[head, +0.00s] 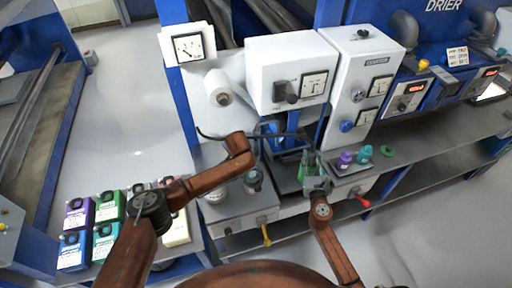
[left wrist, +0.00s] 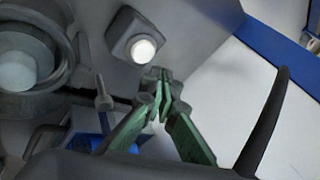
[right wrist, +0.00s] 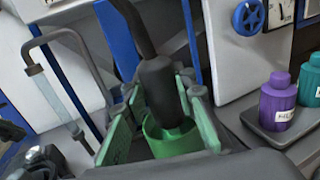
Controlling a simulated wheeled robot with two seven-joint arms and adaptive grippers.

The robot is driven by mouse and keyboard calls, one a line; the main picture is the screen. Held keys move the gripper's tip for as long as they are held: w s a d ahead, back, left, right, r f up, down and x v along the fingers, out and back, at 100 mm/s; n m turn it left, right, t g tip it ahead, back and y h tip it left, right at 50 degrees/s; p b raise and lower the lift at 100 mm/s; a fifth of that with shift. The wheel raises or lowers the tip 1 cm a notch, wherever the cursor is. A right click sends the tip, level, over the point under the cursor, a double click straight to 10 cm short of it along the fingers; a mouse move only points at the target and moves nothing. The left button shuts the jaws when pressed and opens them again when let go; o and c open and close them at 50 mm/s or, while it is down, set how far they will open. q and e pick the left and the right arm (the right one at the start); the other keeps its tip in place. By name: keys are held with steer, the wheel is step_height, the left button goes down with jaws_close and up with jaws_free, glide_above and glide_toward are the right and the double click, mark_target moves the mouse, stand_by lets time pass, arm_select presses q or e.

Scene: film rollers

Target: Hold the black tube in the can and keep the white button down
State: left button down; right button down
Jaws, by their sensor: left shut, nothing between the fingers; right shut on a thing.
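The black tube (right wrist: 157,88) hangs from a black hose in the right wrist view. Its lower end is inside the green can (right wrist: 172,143), whose base is hidden. My right gripper (right wrist: 163,92) is shut on the tube, its green-padded fingers on either side; it also shows in the head view (head: 315,180). The white button (left wrist: 143,50) sits in a dark square housing in the left wrist view. My left gripper (left wrist: 160,85) is shut and empty, its fingertips close to the housing's lower edge. I cannot tell whether they touch the button or whether it is down.
A purple bottle (head: 345,160) and a teal bottle (head: 365,154) stand right of my right gripper, with a green cap (head: 386,151) beyond. A white machine box (head: 290,72) stands behind. Several coloured packs (head: 108,207) lie at left. The grey bench (head: 440,135) is clear toward the right.

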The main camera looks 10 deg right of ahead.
arm_select(q)
steer(key=shift+f, duration=1.25)
steer(key=shift+f, duration=0.85)
stand_by(2.1)
stand_by(1.8)
steer(key=shift+r, duration=3.55)
steer(key=v, duration=1.2)
